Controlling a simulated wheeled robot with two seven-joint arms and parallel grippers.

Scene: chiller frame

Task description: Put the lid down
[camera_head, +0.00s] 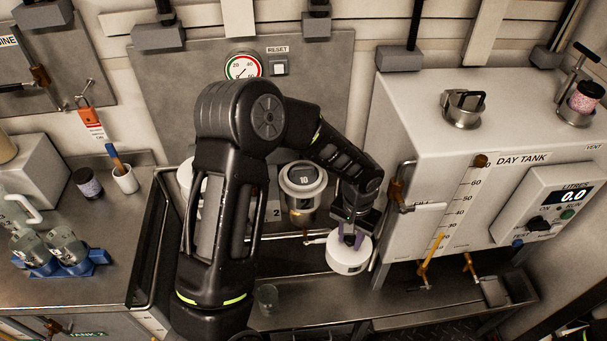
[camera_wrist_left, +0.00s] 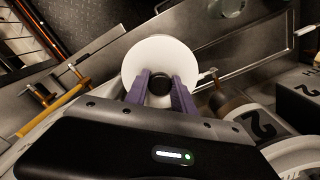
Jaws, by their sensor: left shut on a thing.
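The lid is a white disc (camera_head: 348,258) with a black knob, in the middle right of the head view. It also shows in the wrist view as a white disc (camera_wrist_left: 150,52). My left gripper (camera_head: 351,238) has its purple fingers shut on the lid's knob and holds the lid just left of the day tank, above the steel counter. In the wrist view the fingers (camera_wrist_left: 161,88) stand on both sides of the knob. I cannot tell whether the lid's underside touches anything. My right gripper is not in view.
A round canister (camera_head: 303,190) marked 10 stands left of the lid. The white day tank (camera_head: 440,190) rises close on the right. A small dark cup (camera_head: 267,298) is on the front ledge. Bottles in a blue rack (camera_head: 62,262) stand at left. My arm hides the middle.

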